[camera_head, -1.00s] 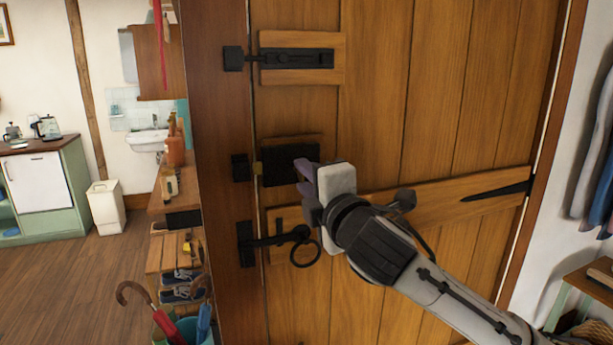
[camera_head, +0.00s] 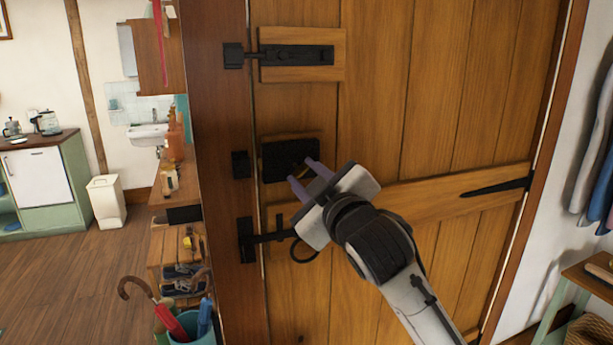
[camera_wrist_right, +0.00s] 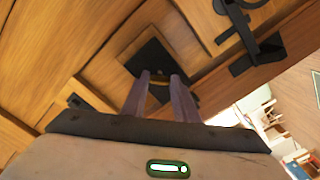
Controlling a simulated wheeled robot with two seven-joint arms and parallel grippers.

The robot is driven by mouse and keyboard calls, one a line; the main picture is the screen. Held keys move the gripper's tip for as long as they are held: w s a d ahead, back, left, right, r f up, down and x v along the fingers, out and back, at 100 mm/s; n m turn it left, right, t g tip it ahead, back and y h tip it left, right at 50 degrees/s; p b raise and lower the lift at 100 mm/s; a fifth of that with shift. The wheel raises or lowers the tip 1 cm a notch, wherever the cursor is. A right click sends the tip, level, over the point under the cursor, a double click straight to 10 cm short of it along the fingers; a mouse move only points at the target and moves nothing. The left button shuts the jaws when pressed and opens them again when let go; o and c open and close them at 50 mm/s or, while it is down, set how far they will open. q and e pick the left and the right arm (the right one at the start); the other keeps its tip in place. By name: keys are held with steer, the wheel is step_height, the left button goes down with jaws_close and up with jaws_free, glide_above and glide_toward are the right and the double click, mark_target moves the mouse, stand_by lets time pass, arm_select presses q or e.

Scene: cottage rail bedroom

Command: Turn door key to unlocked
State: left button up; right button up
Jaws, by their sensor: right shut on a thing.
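The black lock box (camera_head: 278,160) is fixed at the left edge of the closed wooden door (camera_head: 375,110). The brass door key (camera_head: 300,171) shows as a small piece at the lock's face, mostly hidden by my fingers. My right gripper (camera_head: 304,174) is shut on the key, its purple fingers pointing at the lock and tilted. In the right wrist view the brass key (camera_wrist_right: 159,92) lies between the two fingertips, in front of the black lock plate (camera_wrist_right: 153,60). No brass bolt shows between the lock and its keeper (camera_head: 240,164). My left gripper is out of view.
A black slide bolt (camera_head: 297,56) is above the lock. A latch (camera_head: 268,238) with a ring handle is below it, close under my right gripper. An umbrella stand (camera_head: 195,330) and a shelf (camera_head: 165,262) are left of the door frame.

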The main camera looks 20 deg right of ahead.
steer(key=m, duration=0.4)
steer(key=shift+m, duration=2)
steer(key=o, duration=1.1)
steer(key=shift+c, duration=0.2)
steer(key=shift+s, duration=0.1)
steer(key=s+b, duration=0.1)
steer(key=s, duration=0.9)
steer(key=shift+d, duration=0.15)
